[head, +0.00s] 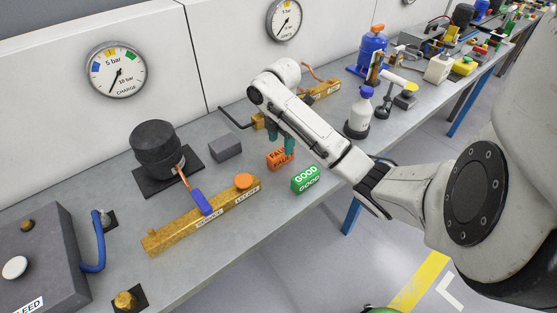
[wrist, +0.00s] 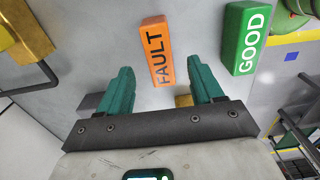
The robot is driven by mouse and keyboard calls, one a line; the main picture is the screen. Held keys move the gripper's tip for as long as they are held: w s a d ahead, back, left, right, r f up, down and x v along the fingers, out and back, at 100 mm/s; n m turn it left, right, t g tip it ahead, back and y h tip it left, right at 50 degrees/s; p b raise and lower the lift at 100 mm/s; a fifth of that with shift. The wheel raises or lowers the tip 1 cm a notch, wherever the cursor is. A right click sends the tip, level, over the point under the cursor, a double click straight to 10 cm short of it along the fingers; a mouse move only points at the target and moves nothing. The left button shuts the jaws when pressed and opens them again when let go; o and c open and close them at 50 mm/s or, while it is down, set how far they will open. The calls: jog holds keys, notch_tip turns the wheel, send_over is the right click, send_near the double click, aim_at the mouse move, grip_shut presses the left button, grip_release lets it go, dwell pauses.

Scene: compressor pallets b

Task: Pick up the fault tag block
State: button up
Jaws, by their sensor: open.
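The fault tag block is an orange block (head: 279,159) marked FAULT, lying on the grey bench in the head view. In the wrist view the fault block (wrist: 157,50) lies ahead of the gap between my fingers. My gripper (head: 282,146) has green fingers and is close to the block, partly in front of it in the head view. In the wrist view my gripper (wrist: 158,88) is open, with nothing between its fingertips. I cannot tell the exact height of the fingers over the block.
A green GOOD block (head: 306,179) lies just right of the fault block; it also shows in the wrist view (wrist: 245,38). A grey block (head: 226,146), a brass manifold (head: 170,235) and a black compressor (head: 157,150) stand to the left.

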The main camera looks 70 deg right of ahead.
aim_at(282, 151)
jog(key=shift+d+f+p, duration=0.15)
jog(key=shift+f+p, duration=0.4)
jog(key=shift+f, duration=2.5)
jog(key=c, duration=1.1)
